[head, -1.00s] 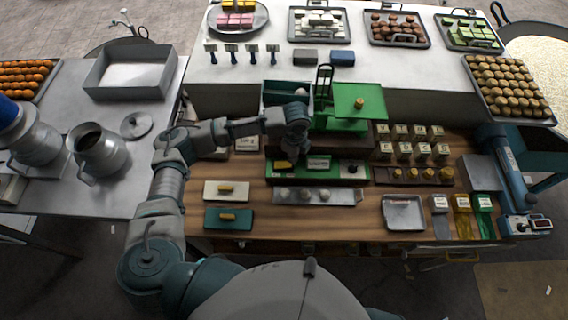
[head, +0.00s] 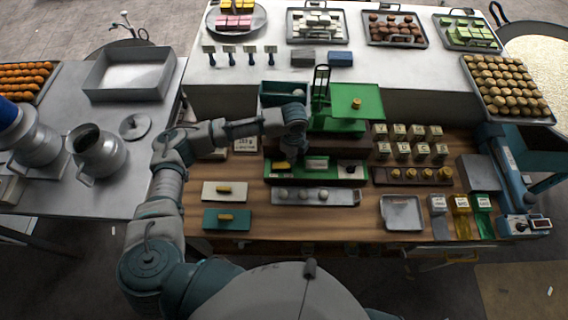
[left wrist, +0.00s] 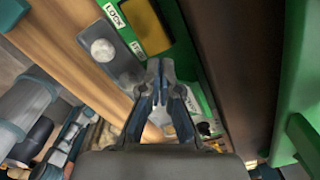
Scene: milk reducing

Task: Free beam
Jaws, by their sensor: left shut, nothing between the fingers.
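The green balance scale stands mid-table in the head view, with a green plate (head: 357,101) at its right and a dark green tray (head: 283,93) at its left. Its long green base (head: 340,181) carries a yellow block (head: 281,165) and a grey panel (head: 316,164). In the left wrist view, the yellow block (left wrist: 146,26) is beside a white label (left wrist: 113,15) reading LOCK. My left gripper (left wrist: 160,66) is shut and empty, over the base's front edge; contact cannot be told. In the head view its fingers are largely hidden behind the wrist. My right gripper is out of view.
A grey strip with round weights (head: 343,197) lies in front of the base. Labelled cubes (head: 402,150) and brass weights on a dark rack stand at right. A metal tray (head: 401,225) is at front right. Bare wood (head: 300,224) is free in front.

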